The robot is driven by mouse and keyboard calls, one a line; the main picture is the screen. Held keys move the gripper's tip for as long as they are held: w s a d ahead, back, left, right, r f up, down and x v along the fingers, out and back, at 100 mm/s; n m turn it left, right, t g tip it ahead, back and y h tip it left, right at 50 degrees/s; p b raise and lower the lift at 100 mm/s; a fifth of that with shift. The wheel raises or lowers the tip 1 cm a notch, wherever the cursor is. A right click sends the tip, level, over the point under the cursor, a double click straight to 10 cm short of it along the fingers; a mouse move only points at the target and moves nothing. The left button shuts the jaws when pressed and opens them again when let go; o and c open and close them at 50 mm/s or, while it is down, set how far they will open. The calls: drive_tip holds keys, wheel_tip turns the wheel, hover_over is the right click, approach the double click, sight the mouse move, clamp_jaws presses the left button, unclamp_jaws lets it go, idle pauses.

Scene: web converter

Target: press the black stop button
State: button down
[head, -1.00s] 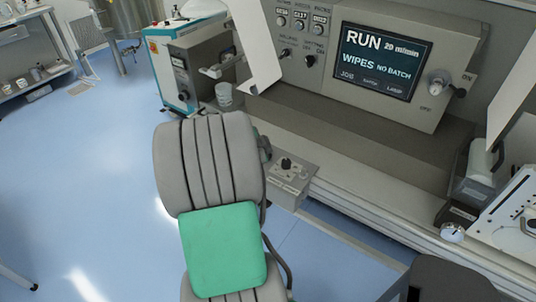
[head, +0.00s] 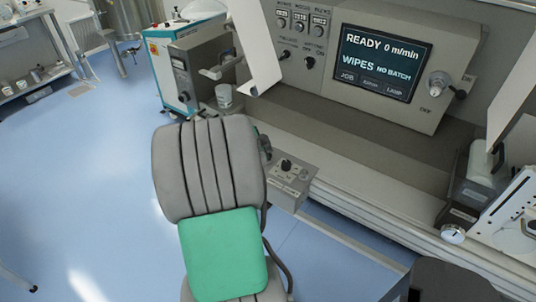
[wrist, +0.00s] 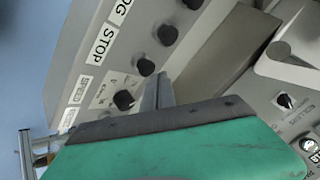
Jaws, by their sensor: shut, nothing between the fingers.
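The black stop button (wrist: 146,67) shows in the wrist view on a grey panel, in line with the STOP label (wrist: 102,42). My gripper (wrist: 160,80) is shut and empty, with its grey fingertips right beside this button; I cannot tell whether they touch it. Another black button (wrist: 168,35) sits by the JOG label, and a black speed knob (wrist: 123,100) sits on the other side. In the head view my arm hides the stop button and most of the gripper. The machine screen (head: 382,62) reads READY 0 m/min.
A small grey control box (head: 290,185) with a black knob stands just right of my arm. The machine's long ledge (head: 370,150) runs behind it. Blue floor at the left is open.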

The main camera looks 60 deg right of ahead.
drive_tip(key=shift+r, duration=0.3)
drive_tip(key=shift+r+p, duration=1.1)
drive_tip(key=shift+r, duration=1.45)
